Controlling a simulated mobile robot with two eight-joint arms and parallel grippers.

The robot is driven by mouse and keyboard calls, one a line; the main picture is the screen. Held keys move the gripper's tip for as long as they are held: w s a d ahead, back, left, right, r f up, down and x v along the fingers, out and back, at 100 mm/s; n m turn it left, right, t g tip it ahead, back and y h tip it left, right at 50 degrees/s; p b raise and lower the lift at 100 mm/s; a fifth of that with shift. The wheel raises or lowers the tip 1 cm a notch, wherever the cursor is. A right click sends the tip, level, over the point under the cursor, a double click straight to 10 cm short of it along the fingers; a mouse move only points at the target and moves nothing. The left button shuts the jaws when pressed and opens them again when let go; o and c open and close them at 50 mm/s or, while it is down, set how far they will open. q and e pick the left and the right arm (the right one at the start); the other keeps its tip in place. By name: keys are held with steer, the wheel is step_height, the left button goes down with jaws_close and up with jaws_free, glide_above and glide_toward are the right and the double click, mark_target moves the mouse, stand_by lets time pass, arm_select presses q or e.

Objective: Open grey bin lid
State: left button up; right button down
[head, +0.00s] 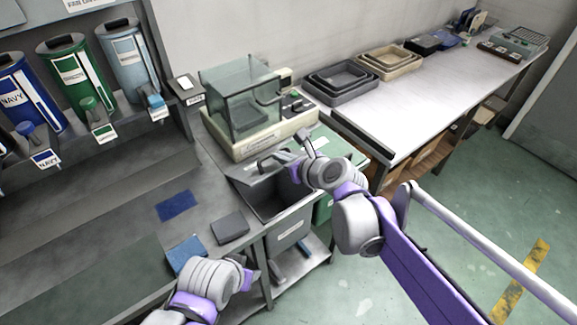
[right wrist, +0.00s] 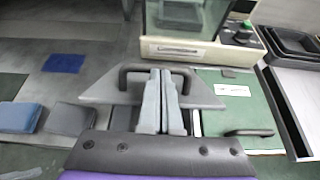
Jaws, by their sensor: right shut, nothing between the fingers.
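The grey bin (head: 288,226) is set into the front edge of the bench, and its dark inside shows in the head view. Its grey lid (head: 247,172) is tilted up at the back of the opening; the lid also shows in the right wrist view (right wrist: 107,94), with a dark bar handle (right wrist: 128,70). My right gripper (head: 296,166) is at the lid, its fingers together and empty. In the right wrist view the fingertips (right wrist: 160,76) overlap the handle; I cannot tell whether they touch it. My left wrist is at the lower left; its fingers cannot be made out.
A green bin lid (head: 342,150) lies just right of the grey bin. A glass-boxed balance (head: 245,145) stands behind. A grey panel (head: 230,227), a navy panel (head: 176,205) and a blue panel (head: 186,252) lie on the bench. Trays (head: 342,80) stand on the white table.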

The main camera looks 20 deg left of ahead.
arm_select(q)
steer(key=shift+w+r+p, duration=0.25)
steer(key=shift+r+p, duration=0.35)
steer(key=shift+r, duration=0.3)
steer(key=shift+w+r+p, duration=0.2)
steer(key=shift+r+p, duration=0.4)
steer(key=shift+r, duration=0.25)
arm_select(e)
steer(key=w+a+r, duration=0.6)
steer(key=a, duration=0.2)
steer(key=shift+w+a, duration=0.3)
steer(key=shift+a, duration=0.05)
steer(key=shift+d+r, duration=0.1)
